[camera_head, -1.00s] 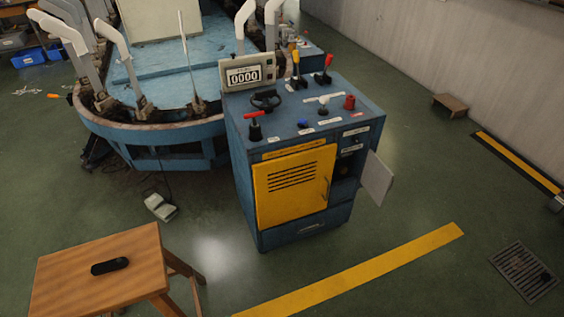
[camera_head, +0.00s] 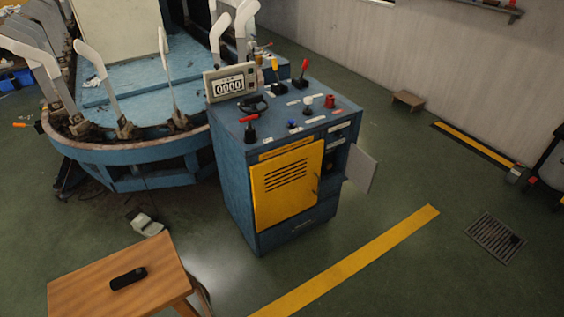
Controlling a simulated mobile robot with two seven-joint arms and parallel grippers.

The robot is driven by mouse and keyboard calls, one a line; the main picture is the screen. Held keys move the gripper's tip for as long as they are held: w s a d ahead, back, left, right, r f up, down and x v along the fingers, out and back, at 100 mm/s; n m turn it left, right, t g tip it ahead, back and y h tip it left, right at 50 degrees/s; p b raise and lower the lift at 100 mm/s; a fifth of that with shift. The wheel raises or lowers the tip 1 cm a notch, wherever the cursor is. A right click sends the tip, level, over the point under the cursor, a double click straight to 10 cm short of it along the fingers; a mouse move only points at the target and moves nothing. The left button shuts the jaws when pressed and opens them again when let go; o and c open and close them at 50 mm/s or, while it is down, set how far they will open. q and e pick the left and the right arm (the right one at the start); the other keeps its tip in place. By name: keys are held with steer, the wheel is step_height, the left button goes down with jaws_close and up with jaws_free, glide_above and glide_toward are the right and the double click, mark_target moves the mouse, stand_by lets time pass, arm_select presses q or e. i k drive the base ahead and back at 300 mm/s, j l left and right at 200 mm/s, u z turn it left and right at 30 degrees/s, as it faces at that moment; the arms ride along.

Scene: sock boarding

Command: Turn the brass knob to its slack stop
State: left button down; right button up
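A blue control cabinet (camera_head: 230,175) stands in the middle of the head view, with a yellow louvred door (camera_head: 287,208) on its front. Its top carries a counter (camera_head: 228,86) reading 0000, a red-handled lever (camera_head: 250,130), a blue knob (camera_head: 292,124), a white knob (camera_head: 308,101), a red knob (camera_head: 330,101), a yellow-handled lever (camera_head: 275,66) and another red-handled lever (camera_head: 304,68). I cannot make out a brass knob at this size. A small pale door (camera_head: 360,169) hangs open on the right, beside a dark recess. Neither gripper is in view.
A large blue round machine with white upright forms (camera_head: 95,67) stands behind left. A wooden stool (camera_head: 85,291) with a black object (camera_head: 128,278) is at the front left. A pale foot pedal (camera_head: 146,224) lies on the floor. Floor right of the cabinet is mostly clear.

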mark_target(328, 164)
steer(key=i+l+u, duration=0.25)
steer(key=i+l, duration=0.2)
steer(key=l, duration=0.2)
steer(key=i+l+u, duration=0.15)
steer(key=l, duration=0.2)
steer(key=i+l+u, duration=0.1)
steer(key=l, duration=0.25)
steer(key=i, duration=0.1)
